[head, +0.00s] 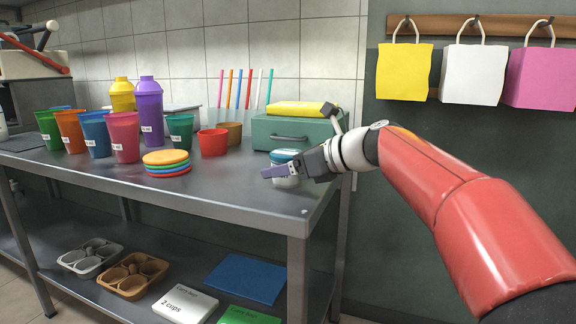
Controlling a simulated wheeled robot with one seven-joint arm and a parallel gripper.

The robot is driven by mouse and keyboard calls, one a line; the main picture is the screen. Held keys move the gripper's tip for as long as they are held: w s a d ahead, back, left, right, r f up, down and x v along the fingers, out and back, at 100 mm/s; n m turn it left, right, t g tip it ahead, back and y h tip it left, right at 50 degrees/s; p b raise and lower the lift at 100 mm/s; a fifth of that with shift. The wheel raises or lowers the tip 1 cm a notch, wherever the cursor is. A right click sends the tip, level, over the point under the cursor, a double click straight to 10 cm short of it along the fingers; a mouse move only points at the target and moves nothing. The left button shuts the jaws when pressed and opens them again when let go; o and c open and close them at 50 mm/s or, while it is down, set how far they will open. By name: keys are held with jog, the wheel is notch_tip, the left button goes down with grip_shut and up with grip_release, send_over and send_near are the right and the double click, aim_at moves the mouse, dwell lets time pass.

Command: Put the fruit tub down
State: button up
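The fruit tub (287,182) is a small pale tub with a blue-green lid, near the right end of the steel table (225,192). My gripper (279,172) comes in from the right, with its purple-tipped near finger across the tub's front. The lid shows above the finger and the pale base below it. The far finger is hidden behind the tub. My gripper looks shut on the tub, which is upright. I cannot tell whether its base touches the tabletop.
A green box (275,133) with a yellow thing on top stands behind the tub. A red bowl (213,142), stacked coloured discs (167,160) and several cups stand to the left. The tabletop in front is clear. Bags (404,72) hang at right.

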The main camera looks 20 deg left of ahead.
jog(key=shift+r, duration=0.1)
jog(key=p+v, duration=0.1)
jog(key=v, duration=1.1)
jog(key=shift+d, duration=0.1)
jog(key=s+d+f+n+t+h, duration=0.1)
jog(key=s+d+f+n+h, duration=1.2)
jog(key=s+d+f+n, duration=0.8)
jog(key=s+d+f, duration=0.2)
jog(key=s+f, duration=0.2)
jog(key=f, duration=0.2)
jog(key=shift+t, duration=0.4)
jog(key=shift+d, duration=0.15)
notch_tip(320, 180, up, 6)
jog(key=p, duration=0.6)
